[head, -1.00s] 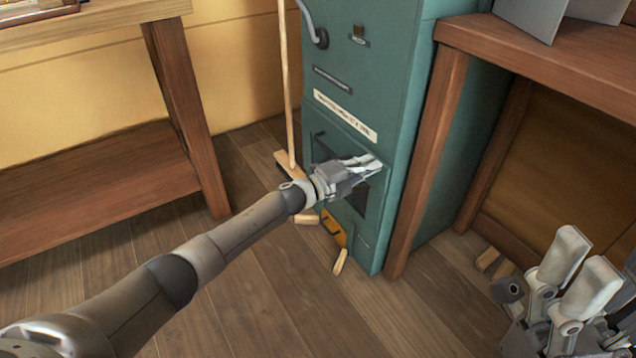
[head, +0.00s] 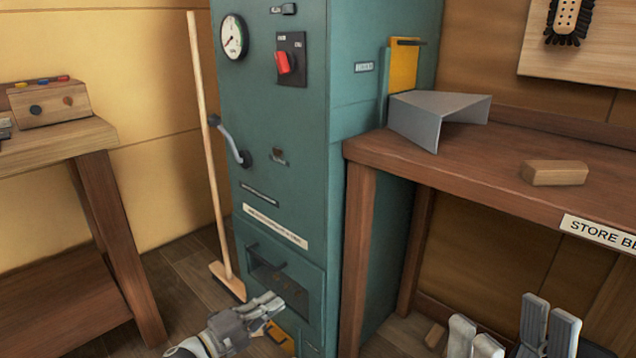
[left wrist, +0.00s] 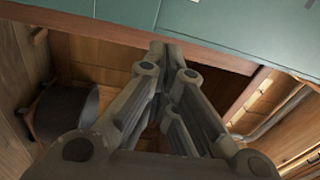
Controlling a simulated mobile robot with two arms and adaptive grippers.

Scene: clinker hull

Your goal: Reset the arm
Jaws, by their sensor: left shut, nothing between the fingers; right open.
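My left gripper (head: 268,305) is low in the head view, in front of the lower compartment of the teal cabinet (head: 285,180). It is shut and empty; I cannot tell whether it touches the cabinet. It fills the middle of the left wrist view (left wrist: 165,95), with the cabinet (left wrist: 230,25) along the top. My right gripper (head: 510,330) is at the bottom right of the head view, with its pale fingers pointing up. It is open, and its lower part is cut off by the frame edge.
A wooden bench (head: 470,175) with a grey metal chute (head: 435,115) and a wooden block (head: 553,172) stands right. A broom (head: 208,150) leans left of the cabinet. Another bench (head: 60,140) stands at far left. A dark cylinder (left wrist: 66,108) shows in the left wrist view.

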